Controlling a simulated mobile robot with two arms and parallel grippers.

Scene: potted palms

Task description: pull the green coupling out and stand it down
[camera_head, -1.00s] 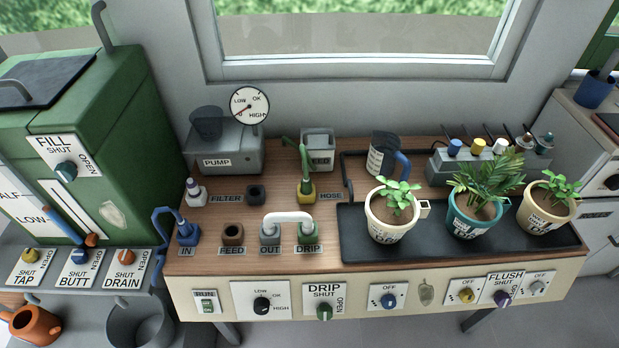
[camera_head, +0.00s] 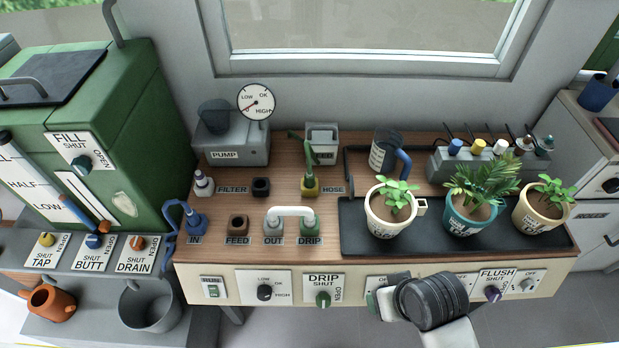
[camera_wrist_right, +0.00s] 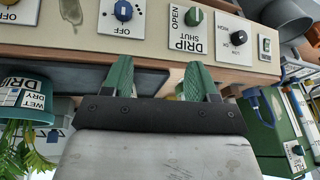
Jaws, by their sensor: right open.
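A green coupling (camera_head: 309,182) with a green hose rising from it stands upright in a yellowish base beside the HOSE label, on the wooden bench. A white bridge pipe (camera_head: 290,212) joins the grey OUT fitting (camera_head: 273,226) and the green DRIP fitting (camera_head: 309,226) in front of it. My right gripper (camera_head: 374,302) is low at the bench's front edge, right of the DRIP knob and apart from the coupling. In the right wrist view its green fingers (camera_wrist_right: 158,72) are spread with nothing between them. My left gripper is not in view.
Three potted plants stand on the dark tray (camera_head: 355,243) to the right. The pump (camera_head: 233,150) with its gauge is at the back left. A blue hose fitting (camera_head: 196,224) is at IN. Knobs, including the DRIP knob (camera_head: 323,299), line the front panel.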

